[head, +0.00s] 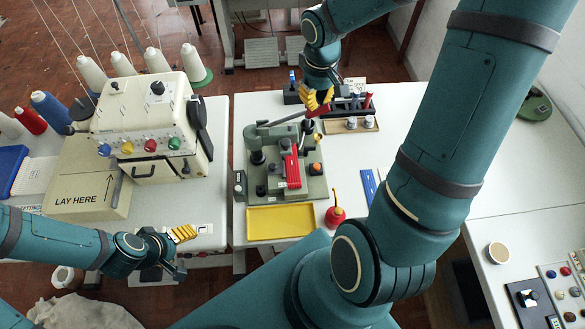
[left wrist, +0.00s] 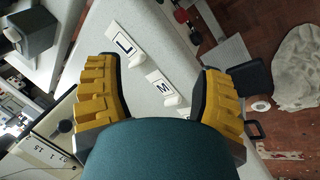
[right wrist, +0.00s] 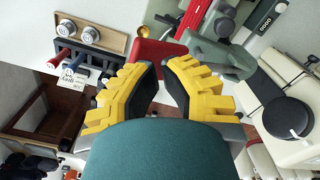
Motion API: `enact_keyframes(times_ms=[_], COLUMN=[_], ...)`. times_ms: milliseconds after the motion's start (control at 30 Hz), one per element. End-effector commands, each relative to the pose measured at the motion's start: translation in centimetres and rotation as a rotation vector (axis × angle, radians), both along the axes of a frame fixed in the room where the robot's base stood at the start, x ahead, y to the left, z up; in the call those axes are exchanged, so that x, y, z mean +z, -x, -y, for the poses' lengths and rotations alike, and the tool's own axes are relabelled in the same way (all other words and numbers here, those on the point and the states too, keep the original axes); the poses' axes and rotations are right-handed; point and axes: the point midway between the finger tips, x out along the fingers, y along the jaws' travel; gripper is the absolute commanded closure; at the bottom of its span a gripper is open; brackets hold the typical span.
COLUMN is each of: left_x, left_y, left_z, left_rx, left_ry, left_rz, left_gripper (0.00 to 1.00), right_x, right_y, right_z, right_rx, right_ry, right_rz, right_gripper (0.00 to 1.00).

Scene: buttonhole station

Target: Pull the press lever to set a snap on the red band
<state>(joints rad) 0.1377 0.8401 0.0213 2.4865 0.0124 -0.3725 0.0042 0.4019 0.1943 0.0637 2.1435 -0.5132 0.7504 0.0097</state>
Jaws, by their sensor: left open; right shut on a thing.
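The grey-green snap press (head: 257,183) stands on the white table, with its lever (head: 283,119) reaching up and right to a red grip (head: 318,111). A red strip, seemingly the red band (head: 292,170), lies on the press. My right gripper (head: 318,101) is shut on the lever's red grip; in the right wrist view the grip (right wrist: 160,51) lies at the fingertips (right wrist: 161,68). My left gripper (head: 186,234) is open and empty near the front edge of the left table; its spread fingers show in the left wrist view (left wrist: 157,70). Any snap is too small to make out.
A yellow tray (head: 281,221) and a red oil bottle (head: 335,212) are in front of the press. A tool rack (head: 350,104) and wooden tray (head: 349,126) stand behind it. The sewing machine (head: 148,118) stands left; a cup (head: 498,252) is right.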

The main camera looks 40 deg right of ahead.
Motion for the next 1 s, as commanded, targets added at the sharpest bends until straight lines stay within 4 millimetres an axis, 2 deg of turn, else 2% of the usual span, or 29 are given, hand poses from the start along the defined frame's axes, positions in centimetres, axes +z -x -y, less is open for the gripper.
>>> enact_keyframes(times_ms=[1000], left_x=[-4.2], left_y=[0.4], left_z=[0.2], left_rx=[-0.009], left_ry=[-0.002], left_rz=[-0.012], left_gripper=[0.32], right_x=[-4.8], right_y=[0.0], right_z=[0.0], right_rx=[0.0], right_ry=[-0.001], right_rz=[-0.001], right_gripper=[1.0])
